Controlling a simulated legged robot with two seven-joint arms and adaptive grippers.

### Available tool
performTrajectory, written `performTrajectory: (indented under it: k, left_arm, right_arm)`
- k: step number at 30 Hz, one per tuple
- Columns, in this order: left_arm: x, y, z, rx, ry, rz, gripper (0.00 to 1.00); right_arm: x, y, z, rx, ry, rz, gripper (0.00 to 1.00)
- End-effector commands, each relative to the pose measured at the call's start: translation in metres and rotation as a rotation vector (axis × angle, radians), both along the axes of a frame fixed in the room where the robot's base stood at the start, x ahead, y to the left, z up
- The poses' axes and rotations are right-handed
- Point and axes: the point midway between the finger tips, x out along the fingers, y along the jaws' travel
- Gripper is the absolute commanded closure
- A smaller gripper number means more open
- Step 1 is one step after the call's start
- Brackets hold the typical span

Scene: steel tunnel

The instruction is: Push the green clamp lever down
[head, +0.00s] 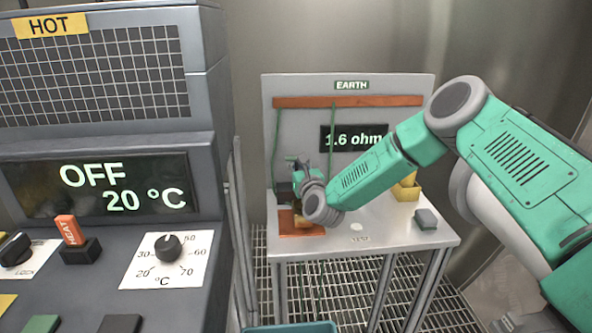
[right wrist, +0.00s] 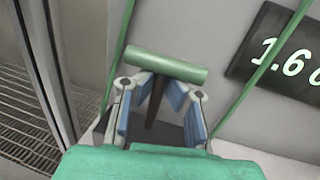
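The green clamp lever (right wrist: 165,65) shows in the right wrist view as a green bar across the top of a dark stem. My right gripper (right wrist: 160,92) is just below the bar in that picture, with its two blue-padded fingers spread on either side of the stem. A gap shows between the fingers, so it is open; I cannot tell whether a fingertip touches the bar. In the head view my right gripper (head: 300,165) is at the left side of the EARTH bench, and it and the arm largely hide the clamp. My left gripper is not in view.
The EARTH bench (head: 385,235) carries a copper plate (head: 290,228), a yellow bin (head: 407,191) and a grey block (head: 426,220). Its display (head: 335,139) reads 1.6 ohm. A heater console (head: 90,240) stands at the left. Green cables hang on the bench's back panel.

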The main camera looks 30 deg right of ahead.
Motion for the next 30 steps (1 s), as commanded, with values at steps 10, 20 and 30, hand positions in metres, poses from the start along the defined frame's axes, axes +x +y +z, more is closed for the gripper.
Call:
performTrajectory:
  k: [10, 20, 30]
  left_arm:
    - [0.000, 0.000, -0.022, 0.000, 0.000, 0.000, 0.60]
    - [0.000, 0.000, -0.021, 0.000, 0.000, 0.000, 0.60]
    - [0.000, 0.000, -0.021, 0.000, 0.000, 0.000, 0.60]
  right_arm:
    - [-0.002, 0.000, 0.011, -0.031, -0.084, -0.006, 1.00]
    - [-0.002, 0.000, 0.012, -0.029, -0.084, -0.008, 0.57]
    - [-0.003, -0.002, 0.008, -0.029, -0.077, -0.007, 0.12]
